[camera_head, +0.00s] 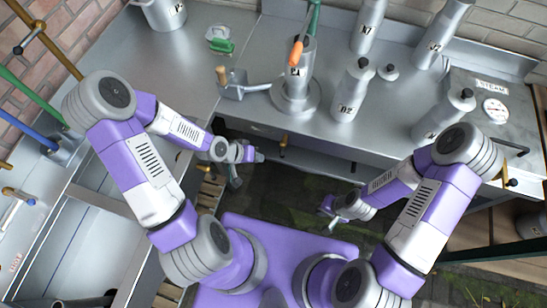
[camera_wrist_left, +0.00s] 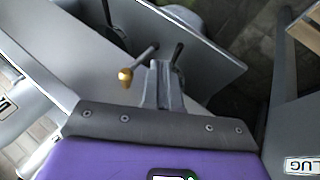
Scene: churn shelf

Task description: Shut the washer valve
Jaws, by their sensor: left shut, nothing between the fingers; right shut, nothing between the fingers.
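A grey valve block (camera_head: 236,87) stands on the steel bench, left of centre. Its wood-tipped lever (camera_head: 221,76) points up, and a pipe joins the block to the round washer stand (camera_head: 294,98). A churn sits upside down or tilted on that stand; I cannot tell which. My left gripper (camera_head: 235,182) is shut and empty, below the bench's front edge and apart from the valve. In the left wrist view, its closed fingers (camera_wrist_left: 165,70) are close to a brass-tipped rod (camera_wrist_left: 125,76); contact cannot be told. My right gripper (camera_head: 327,209) is shut and empty, low in front of the bench.
Several grey churns (camera_head: 354,88) stand on the bench. A green item (camera_head: 220,40) lies behind the valve. A steam gauge (camera_head: 495,110) is at the right. Green and blue pipes (camera_head: 36,128) run above the left trough. A brass knob (camera_head: 283,141) projects below the bench edge.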

